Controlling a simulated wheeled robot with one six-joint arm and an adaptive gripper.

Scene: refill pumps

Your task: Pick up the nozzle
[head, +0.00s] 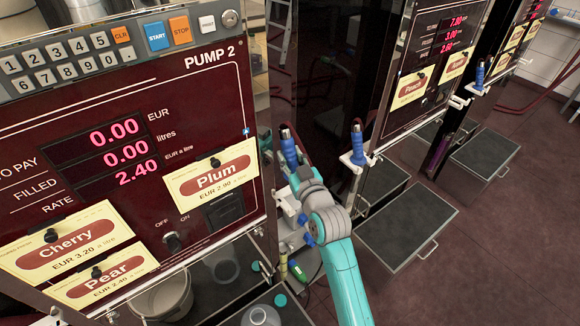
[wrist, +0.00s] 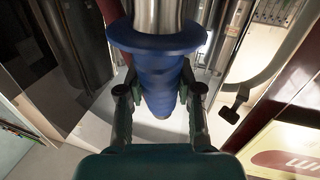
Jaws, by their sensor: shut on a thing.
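The nozzle (head: 289,150) has a blue grip and collar with a metal tube above. It is upright at the right side of Pump 2. In the wrist view the blue nozzle (wrist: 158,72) fills the space between the fingers of my gripper (wrist: 160,92), which is shut on its grip below the wide collar. In the head view my gripper (head: 297,180) reaches up to the nozzle from below right; its fingers are mostly hidden. I cannot tell whether the nozzle is still seated in its holder.
Pump 2's panel (head: 110,130) with Cherry, Pear and Plum cards stands close on the left. A second blue nozzle (head: 357,146) hangs just right, on the neighbouring pump. Buckets (head: 162,298) sit below. Grey platforms (head: 405,232) lie on the floor at right.

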